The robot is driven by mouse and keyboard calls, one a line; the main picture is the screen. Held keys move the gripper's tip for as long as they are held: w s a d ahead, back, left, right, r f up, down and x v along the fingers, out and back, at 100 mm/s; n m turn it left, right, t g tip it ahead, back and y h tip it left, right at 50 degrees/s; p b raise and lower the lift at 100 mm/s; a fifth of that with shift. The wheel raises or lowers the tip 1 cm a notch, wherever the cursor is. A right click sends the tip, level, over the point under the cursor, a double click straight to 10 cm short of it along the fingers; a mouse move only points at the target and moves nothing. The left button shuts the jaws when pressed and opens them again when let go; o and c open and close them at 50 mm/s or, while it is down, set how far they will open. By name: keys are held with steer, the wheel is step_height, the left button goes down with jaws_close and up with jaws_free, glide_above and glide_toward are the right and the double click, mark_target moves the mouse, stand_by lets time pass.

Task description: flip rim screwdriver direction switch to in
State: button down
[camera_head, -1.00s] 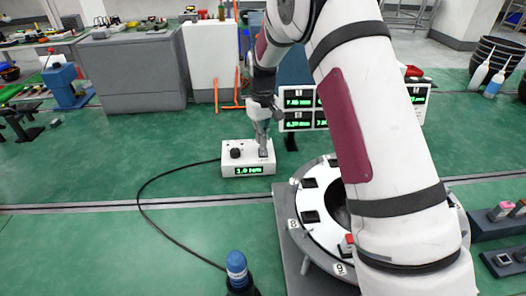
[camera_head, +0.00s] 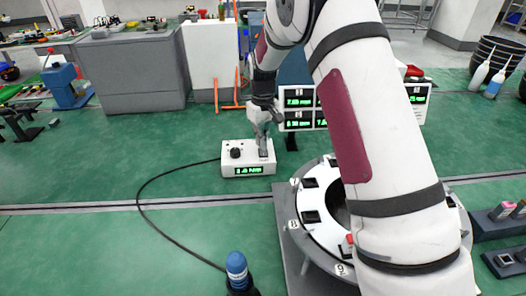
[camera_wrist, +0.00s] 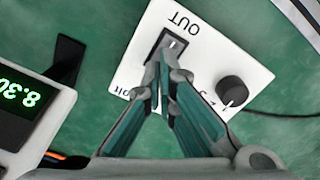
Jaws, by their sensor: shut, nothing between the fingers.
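The white control box (camera_head: 240,170) stands on the green surface, with a green-lit display on its front. In the wrist view (camera_wrist: 138,80) its top carries a black knob (camera_wrist: 232,90), a dark switch (camera_wrist: 173,44) and the word OUT beside one end of the switch. My gripper (camera_wrist: 162,68) is shut and empty, its tips over the end of the switch away from OUT. It points down at the box in the head view (camera_head: 264,152). The tips hide part of the switch and other lettering, so I cannot tell contact or the switch's setting. A blue-topped screwdriver (camera_head: 237,268) stands at the front.
A black cable (camera_head: 142,195) runs from the box toward the screwdriver. A round white fixture (camera_head: 313,232) with dark pockets stands right, partly behind my arm. Green-lit displays (camera_head: 299,103) stand behind; one shows at left in the wrist view (camera_wrist: 25,95).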

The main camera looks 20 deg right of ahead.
steer(key=shift+f, duration=0.55)
stand_by(0.4)
steer(key=shift+r, duration=0.1)
steer(key=shift+r+p, duration=0.5)
steer(key=shift+r, duration=2.9)
